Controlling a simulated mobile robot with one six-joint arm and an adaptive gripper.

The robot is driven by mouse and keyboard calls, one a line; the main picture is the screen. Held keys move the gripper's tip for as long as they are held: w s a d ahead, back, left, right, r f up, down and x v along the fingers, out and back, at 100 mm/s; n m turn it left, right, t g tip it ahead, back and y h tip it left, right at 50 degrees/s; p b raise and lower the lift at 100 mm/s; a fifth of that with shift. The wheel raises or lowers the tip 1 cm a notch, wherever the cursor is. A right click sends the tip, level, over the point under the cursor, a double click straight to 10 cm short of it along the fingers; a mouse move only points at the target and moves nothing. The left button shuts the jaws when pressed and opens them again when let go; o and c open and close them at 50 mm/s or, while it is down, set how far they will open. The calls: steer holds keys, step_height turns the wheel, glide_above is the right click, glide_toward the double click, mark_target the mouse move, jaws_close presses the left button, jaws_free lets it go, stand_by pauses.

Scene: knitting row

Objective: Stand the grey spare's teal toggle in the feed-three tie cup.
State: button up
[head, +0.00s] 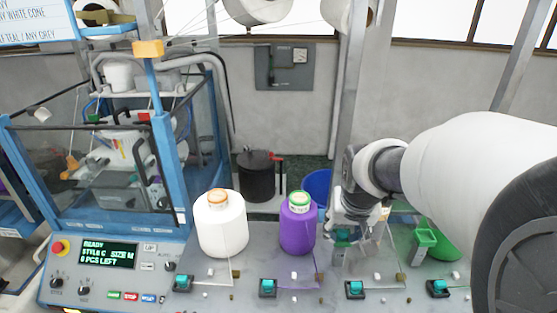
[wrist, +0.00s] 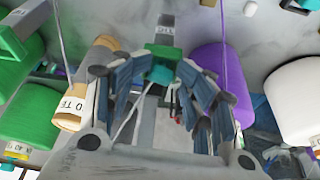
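My gripper (wrist: 163,70) has its two fingers on either side of a teal toggle (wrist: 160,73). A thin pale cord shows near the toggle in the wrist view. The toggle is right at a green cup (wrist: 161,50) with a grey label strip; I cannot tell whether it is inside the cup or just in front. Whether the fingertips press on the toggle is unclear. In the head view my gripper (head: 345,232) is right of the purple cone, with teal showing at its tips. A tan tube (wrist: 98,70) with a partly readable label is beside the left finger.
A purple cone (head: 298,227) and a white cone (head: 221,226) stand left of my gripper. A green cone (head: 448,246) and another green cup (head: 425,238) are on the right. Dark blocks with teal tops, such as this one (head: 355,289), line the front edge. Threads run upward.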

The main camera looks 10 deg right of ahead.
steer(key=v, duration=1.2)
steer(key=shift+w+f, duration=0.1)
